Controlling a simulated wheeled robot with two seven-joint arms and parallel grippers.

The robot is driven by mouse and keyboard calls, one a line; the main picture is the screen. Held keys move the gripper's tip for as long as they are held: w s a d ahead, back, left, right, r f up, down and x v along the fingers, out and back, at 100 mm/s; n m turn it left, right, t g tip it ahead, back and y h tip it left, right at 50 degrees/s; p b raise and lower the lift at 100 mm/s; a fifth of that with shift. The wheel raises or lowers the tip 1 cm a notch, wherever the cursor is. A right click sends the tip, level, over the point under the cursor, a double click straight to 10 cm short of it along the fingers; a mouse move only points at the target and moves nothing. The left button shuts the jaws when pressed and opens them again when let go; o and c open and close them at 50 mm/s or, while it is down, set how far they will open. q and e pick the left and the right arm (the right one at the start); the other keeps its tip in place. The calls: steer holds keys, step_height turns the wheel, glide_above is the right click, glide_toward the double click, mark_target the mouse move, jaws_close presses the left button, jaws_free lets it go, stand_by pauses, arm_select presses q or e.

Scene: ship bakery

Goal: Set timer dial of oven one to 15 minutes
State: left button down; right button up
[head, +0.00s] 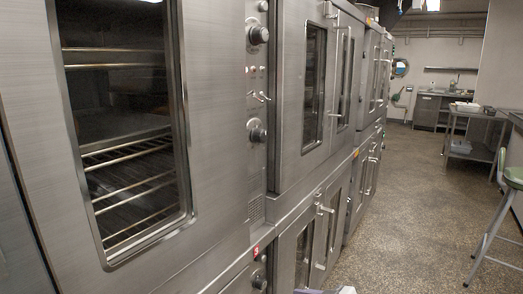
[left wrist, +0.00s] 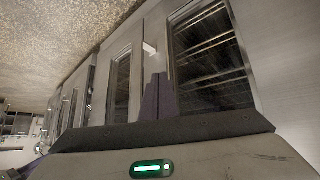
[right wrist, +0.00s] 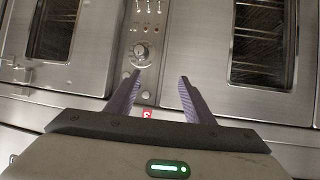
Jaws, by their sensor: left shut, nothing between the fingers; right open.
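In the head view a steel oven's control panel (head: 257,90) carries an upper round dial (head: 258,34), small switches and a lower round dial (head: 257,132). Another dial (head: 259,280) shows on the lower oven at the bottom edge. I cannot read the dial settings or tell which oven is oven one. In the right wrist view my right gripper (right wrist: 158,76) is open and empty, in front of a panel with a round dial (right wrist: 141,52) just beyond its left fingertip. My left gripper (left wrist: 159,76) is shut and empty, facing oven doors in the left wrist view.
A glass-windowed oven door (head: 125,120) fills the left. More stacked ovens with protruding handles (head: 335,100) run down the row. A red label (head: 256,252) marks the lower oven. A green-seated stool (head: 510,178) and a steel table (head: 475,115) stand right; the speckled floor between is clear.

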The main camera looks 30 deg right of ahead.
steer(key=w+d+r+n+t+y+b, duration=0.1)
steer(key=w+d+r, duration=0.25)
steer(key=r, duration=0.55)
steer(key=w+d+r+t+b, duration=0.1)
steer(key=w+d+r+t, duration=0.2)
steer(key=r, duration=0.7)
steer(key=n+t+y, duration=0.1)
steer(key=n+y, duration=0.1)
glide_toward(265, 137)
steer(key=s, duration=0.1)
steer(key=p+x, duration=0.6)
steer(key=x, duration=0.3)
steer(key=shift+d+r, duration=0.1)
steer(key=shift+r, duration=0.1)
steer(key=shift+w+f, duration=0.15)
steer(key=shift+w, duration=0.3)
arm_select(q)
steer(key=shift+s+a+r, duration=0.2)
steer(key=shift+a+r, duration=0.05)
steer(key=shift+r, duration=0.25)
steer(key=shift+s+a+r, duration=0.2)
steer(key=shift+r, duration=0.3)
arm_select(e)
steer(key=c, duration=1)
arm_select(q)
steer(key=shift+w, duration=0.1)
arm_select(e)
steer(key=shift+c, duration=0.2)
